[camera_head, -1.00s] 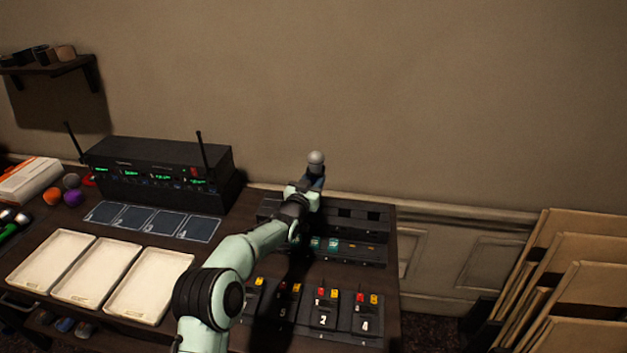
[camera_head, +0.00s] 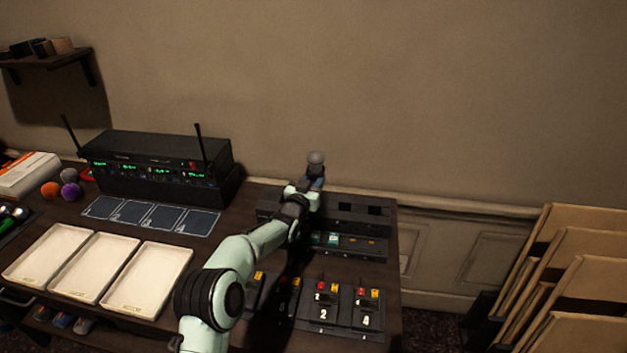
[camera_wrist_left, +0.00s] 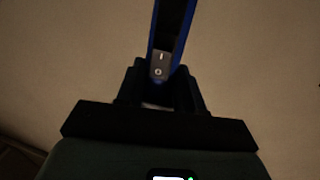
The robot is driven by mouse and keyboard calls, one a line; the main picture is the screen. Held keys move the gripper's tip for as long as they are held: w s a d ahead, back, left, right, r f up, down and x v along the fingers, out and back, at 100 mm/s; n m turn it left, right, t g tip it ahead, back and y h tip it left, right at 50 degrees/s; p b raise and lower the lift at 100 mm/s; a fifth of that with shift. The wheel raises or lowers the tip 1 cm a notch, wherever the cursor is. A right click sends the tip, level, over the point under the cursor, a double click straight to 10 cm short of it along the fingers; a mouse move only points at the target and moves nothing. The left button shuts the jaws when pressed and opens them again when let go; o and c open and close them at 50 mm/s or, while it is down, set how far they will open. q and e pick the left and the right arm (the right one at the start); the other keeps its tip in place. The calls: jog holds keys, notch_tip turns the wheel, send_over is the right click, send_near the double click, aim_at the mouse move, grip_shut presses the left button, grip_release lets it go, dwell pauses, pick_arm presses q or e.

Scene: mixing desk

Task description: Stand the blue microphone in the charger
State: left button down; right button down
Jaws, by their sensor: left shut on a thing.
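The microphone's grey ball head (camera_head: 316,158) shows upright above my left gripper (camera_head: 312,187) in the head view. In the left wrist view, its dark body with blue edges (camera_wrist_left: 170,45) and a small switch plate rises from between the fingers of my left gripper (camera_wrist_left: 160,92), which is shut on it. The black charger (camera_head: 360,222) is on the right part of the desk, with dark slots along its back. My gripper and the microphone are over its left end. My arm hides that end and the microphone's lower end. My right gripper is not in view.
Several numbered black packs (camera_head: 323,312) are in front of the charger. A black receiver (camera_head: 150,165) with antennas stands at the back left. White trays (camera_head: 148,280) and numbered dark pads (camera_head: 160,217) lie left of my arm. Cardboard panels (camera_head: 575,265) lean at the right.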

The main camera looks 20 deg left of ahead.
pick_arm(q)
jog(key=shift+f+b, duration=0.5)
jog(key=shift+f, duration=0.1)
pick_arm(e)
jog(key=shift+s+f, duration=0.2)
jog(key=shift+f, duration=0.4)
pick_arm(q)
jog(key=c, duration=0.6)
grip_release()
jog(key=shift+c, duration=0.2)
jog(key=o, duration=0.6)
jog(key=shift+f, duration=0.1)
